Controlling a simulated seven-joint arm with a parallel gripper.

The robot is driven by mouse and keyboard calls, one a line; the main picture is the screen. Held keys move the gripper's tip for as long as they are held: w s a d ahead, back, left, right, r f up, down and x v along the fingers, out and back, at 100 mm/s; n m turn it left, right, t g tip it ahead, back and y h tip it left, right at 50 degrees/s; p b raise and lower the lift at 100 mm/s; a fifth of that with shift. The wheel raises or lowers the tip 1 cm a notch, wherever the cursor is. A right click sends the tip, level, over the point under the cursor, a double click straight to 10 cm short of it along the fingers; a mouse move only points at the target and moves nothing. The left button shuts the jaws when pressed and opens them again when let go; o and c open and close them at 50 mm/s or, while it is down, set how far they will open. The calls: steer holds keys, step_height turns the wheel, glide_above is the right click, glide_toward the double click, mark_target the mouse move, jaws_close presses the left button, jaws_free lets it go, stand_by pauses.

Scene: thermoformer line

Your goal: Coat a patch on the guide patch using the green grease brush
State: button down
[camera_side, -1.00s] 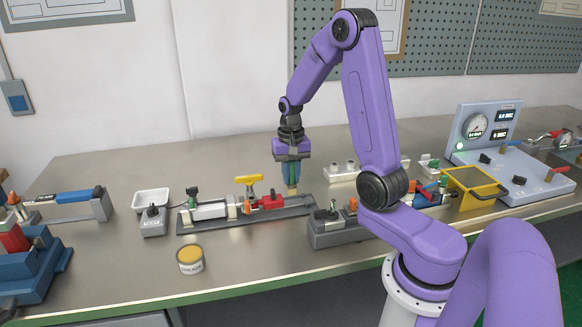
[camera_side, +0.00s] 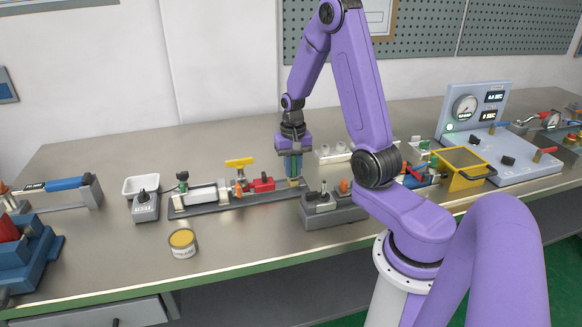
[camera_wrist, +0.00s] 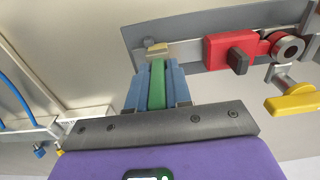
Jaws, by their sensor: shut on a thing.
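My gripper (camera_side: 293,172) is shut on the green grease brush and points downward over the right end of the long grey guide rail (camera_side: 235,203). In the wrist view, the green handle of the grease brush (camera_wrist: 157,85) is between the blue fingers. Its pale bristle end (camera_wrist: 157,50) is at the end part of the rail (camera_wrist: 190,50), seemingly at or very near its surface; I cannot tell if it touches. No separate guide patch or coating can be made out; the brush may cover it.
A red block (camera_side: 262,185) and a yellow-handled clamp (camera_side: 240,163) stand on the rail, left of my gripper. An open tin (camera_side: 183,242) stands in front on the table. A grey fixture (camera_side: 330,210) is close on the right. Bare table lies between the tin and this fixture.

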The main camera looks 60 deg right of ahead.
steer(key=shift+w+a, duration=1.05)
steer(key=shift+w+a+r, duration=0.1)
steer(key=shift+w+a, duration=0.05)
step_height(320, 180, up, 8)
steer(key=shift+f, duration=0.3)
stand_by(0.5)
